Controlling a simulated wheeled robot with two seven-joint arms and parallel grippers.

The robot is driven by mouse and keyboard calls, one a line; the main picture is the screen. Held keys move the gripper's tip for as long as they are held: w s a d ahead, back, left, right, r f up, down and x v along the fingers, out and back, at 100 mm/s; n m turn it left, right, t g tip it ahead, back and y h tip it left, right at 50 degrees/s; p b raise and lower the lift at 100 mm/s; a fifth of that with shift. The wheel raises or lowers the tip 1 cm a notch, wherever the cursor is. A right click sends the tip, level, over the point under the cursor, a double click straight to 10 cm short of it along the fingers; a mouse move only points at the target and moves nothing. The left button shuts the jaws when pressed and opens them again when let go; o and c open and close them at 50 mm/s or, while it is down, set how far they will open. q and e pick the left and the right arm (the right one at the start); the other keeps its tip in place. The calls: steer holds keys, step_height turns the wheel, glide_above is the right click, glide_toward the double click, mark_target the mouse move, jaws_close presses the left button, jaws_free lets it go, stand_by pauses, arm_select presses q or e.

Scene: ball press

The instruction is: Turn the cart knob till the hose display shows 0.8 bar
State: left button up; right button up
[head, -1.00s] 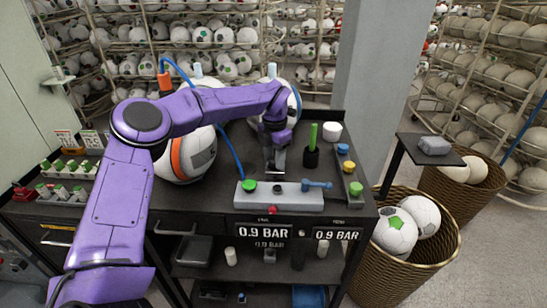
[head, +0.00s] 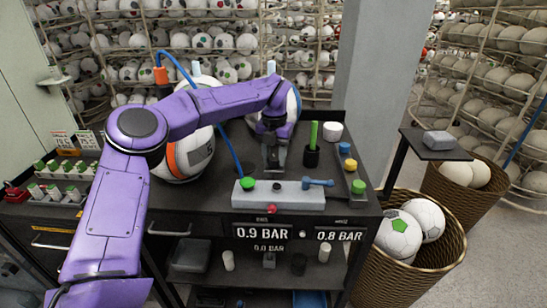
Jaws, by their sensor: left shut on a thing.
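A dark cart top holds a grey block (head: 300,198) with a green button at its left and a blue lever (head: 318,183) at its right. My left gripper (head: 275,168) points down at the middle of this block. My right gripper is not in view.
A white and orange ball (head: 185,158) stands left of the gripper, and another ball is partly hidden behind my arm. A blue hose (head: 229,150) runs by them. Baskets (head: 375,262) stand at the right.

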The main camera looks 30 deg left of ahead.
mark_target(275, 157)
arm_select(q)
steer(key=shift+w+a+r, duration=0.1)
steer(key=shift+w+r, duration=0.05)
steer(key=shift+r, duration=0.05)
steer(key=o, duration=0.8)
steer(key=shift+c, duration=0.2)
steer(key=o, duration=0.3)
steer(key=shift+w+f, duration=0.1)
steer(key=shift+f, duration=0.15)
step_height(275, 157, up, 11)
steer(key=shift+f+b, duration=0.2)
steer(key=shift+b, duration=0.1)
